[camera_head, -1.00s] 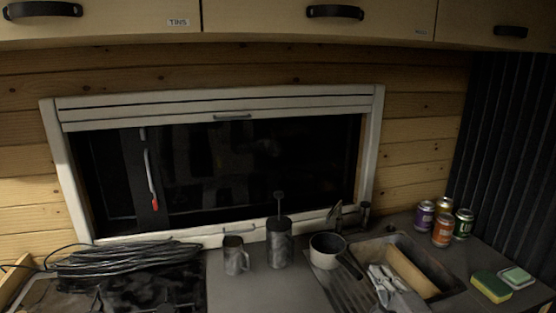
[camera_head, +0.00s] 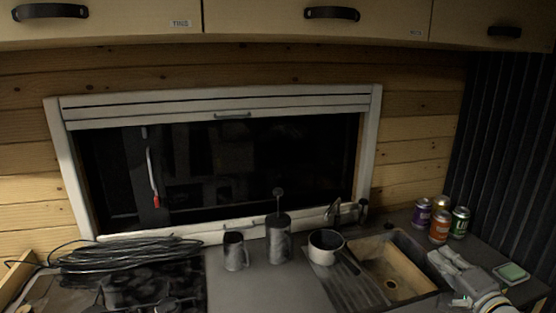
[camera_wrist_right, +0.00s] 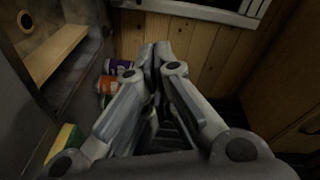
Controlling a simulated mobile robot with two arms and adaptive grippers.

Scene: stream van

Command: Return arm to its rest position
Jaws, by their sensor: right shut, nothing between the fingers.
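My right gripper (camera_head: 445,260) is grey and comes in from the bottom right, right of the sink and in front of the cans. It is shut and empty. In the right wrist view its fingers (camera_wrist_right: 160,52) point forward with their tips together. My left gripper is not in view.
The sink (camera_head: 398,268) lies left of my gripper. A yellow-green sponge (camera_wrist_right: 64,146) shows in the wrist view. A saucepan (camera_head: 326,247) stands left of the sink.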

